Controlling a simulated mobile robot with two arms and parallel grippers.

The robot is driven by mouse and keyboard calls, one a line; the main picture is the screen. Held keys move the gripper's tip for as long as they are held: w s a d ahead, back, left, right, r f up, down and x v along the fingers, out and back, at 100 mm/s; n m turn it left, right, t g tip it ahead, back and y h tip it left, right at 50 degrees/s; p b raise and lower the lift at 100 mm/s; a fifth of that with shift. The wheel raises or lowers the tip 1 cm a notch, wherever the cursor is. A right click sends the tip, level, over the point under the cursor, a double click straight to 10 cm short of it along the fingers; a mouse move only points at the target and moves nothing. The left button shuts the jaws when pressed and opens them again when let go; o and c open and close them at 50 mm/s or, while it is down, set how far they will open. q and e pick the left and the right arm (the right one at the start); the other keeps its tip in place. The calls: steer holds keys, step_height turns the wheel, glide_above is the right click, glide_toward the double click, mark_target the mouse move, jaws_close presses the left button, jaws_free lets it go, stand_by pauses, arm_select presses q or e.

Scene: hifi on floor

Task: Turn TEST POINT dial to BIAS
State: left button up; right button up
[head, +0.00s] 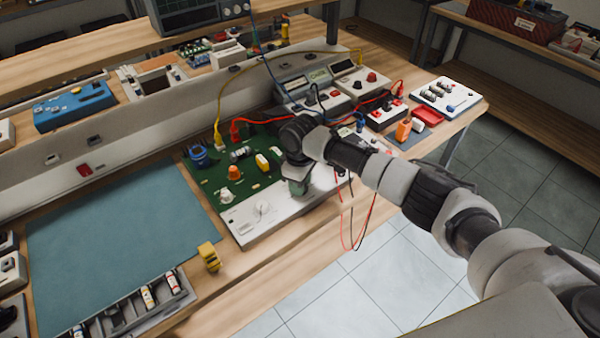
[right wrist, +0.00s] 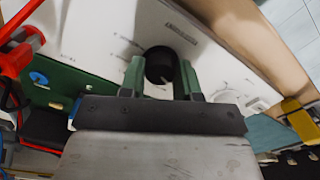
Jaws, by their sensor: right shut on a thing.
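In the right wrist view a round black dial (right wrist: 160,66) with a light pointer mark stands on the white front panel (right wrist: 105,35) of the green circuit board. My right gripper (right wrist: 161,72) has its two green fingers on either side of this dial and is shut on it. The small panel lettering is too blurred to read, so I cannot tell which position the dial points to. In the head view my right gripper (head: 298,186) is over the panel (head: 245,233) and hides the dial. My left gripper is not in view.
A white knob (head: 263,207) sits on the panel left of my right gripper. The green board (head: 215,175) carries several parts and cables. Red and black leads (head: 352,235) hang over the bench edge. A yellow object (head: 209,256) and a teal mat (head: 120,235) lie to the left.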

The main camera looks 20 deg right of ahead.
steer(key=shift+r+m+p, duration=0.1)
steer(key=shift+m+p, duration=0.7)
steer(key=shift+m, duration=0.2)
steer(key=o, duration=0.9)
steer(key=shift+o, duration=0.2)
step_height(320, 180, up, 11)
steer(key=shift+b, duration=0.45)
steer(key=shift+f, duration=0.2)
